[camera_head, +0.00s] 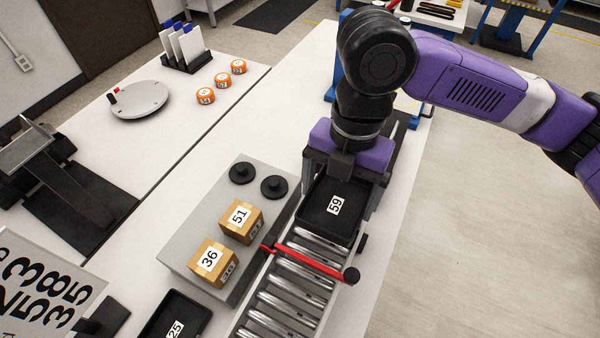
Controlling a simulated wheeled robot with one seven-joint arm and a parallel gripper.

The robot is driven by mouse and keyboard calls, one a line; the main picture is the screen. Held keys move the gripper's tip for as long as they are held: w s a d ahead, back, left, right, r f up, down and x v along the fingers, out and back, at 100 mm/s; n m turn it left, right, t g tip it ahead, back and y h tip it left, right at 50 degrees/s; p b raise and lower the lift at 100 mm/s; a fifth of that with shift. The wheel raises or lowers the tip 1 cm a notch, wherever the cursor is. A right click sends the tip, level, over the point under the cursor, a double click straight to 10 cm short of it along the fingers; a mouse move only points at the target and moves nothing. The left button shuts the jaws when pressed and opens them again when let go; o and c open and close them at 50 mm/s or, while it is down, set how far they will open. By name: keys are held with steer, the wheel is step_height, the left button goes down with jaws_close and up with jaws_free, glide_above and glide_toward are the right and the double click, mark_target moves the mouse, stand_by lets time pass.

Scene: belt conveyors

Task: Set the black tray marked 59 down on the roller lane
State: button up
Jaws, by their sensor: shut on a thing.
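The black tray marked 59 (317,222) is in my gripper (345,190), which is shut on it from above. The tray looks level and is at the far part of the roller lane (286,300), behind a red bar (312,263). I cannot tell whether the tray's underside touches the rollers or is slightly above them. My gripper and arm hide the tray's far edge and the lane beyond it. The silver rollers in front of the red bar are bare.
A grey block left of the lane holds boxes marked 51 (240,218) and 36 (210,258) and two black knobbed discs (273,187). Another black tray marked 25 (160,318) lies at the bottom left. The red bar crosses the lane close to the held tray.

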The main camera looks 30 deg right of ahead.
mark_target(331, 212)
steer(key=shift+w+a+f, duration=0.1)
steer(key=shift+w+a, duration=0.15)
steer(key=shift+w, duration=0.1)
step_height(331, 212, down, 7)
steer(key=b, duration=0.5)
steer(key=shift+r+b, duration=0.2)
steer(key=shift+b, duration=0.2)
steer(key=shift+f+b, duration=0.4)
steer(key=shift+f, duration=0.15)
